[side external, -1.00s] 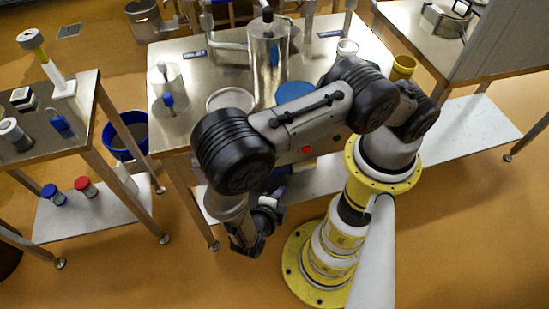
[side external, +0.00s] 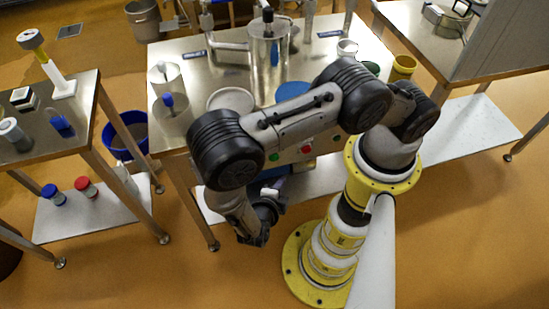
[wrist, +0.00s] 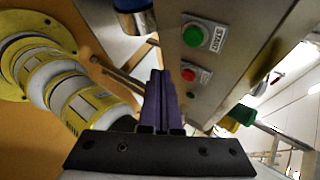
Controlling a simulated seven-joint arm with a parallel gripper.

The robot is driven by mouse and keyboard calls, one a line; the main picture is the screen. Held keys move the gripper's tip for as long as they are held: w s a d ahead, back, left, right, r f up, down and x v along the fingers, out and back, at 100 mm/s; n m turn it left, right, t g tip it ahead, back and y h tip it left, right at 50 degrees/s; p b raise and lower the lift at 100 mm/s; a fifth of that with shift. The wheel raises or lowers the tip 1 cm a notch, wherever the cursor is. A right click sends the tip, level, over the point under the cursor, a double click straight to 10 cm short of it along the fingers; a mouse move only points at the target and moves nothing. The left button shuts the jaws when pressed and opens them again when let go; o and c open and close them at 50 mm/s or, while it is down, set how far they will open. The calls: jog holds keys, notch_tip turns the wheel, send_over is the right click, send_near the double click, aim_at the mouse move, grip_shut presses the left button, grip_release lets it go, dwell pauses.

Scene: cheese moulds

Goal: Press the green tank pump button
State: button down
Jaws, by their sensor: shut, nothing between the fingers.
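The green button (wrist: 193,36) sits on a square plate marked START on a grey panel in the wrist view. It also shows on the front of the steel table in the side view (side external: 273,157). A red button (wrist: 188,75) is on the same panel, and it shows in the side view too (side external: 306,149). My gripper (wrist: 158,76) is shut and empty, its purple fingers side by side. The fingertips appear apart from the green button. In the side view my gripper (side external: 258,232) hangs low in front of the table.
The steel table (side external: 210,70) carries a metal tank (side external: 268,50), a blue disc (side external: 292,92) and a pale round lid (side external: 230,101). A side table (side external: 75,110) stands at the left, with a blue bucket (side external: 125,138) beside it. The floor in front is clear.

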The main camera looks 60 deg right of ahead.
jog(key=shift+w+d, duration=1.75)
jog(key=shift+w+d, duration=0.1)
dwell(0.8)
jog(key=shift+w+d, duration=0.2)
jog(key=shift+w+d, duration=0.35)
dwell(1.0)
jog(key=shift+a, duration=0.1)
jog(key=shift+s+a, duration=0.6)
jog(key=shift+s, duration=0.05)
jog(key=s+a, duration=0.3)
jog(key=shift+s+a, duration=0.25)
jog(key=shift+s, duration=0.05)
dwell(0.5)
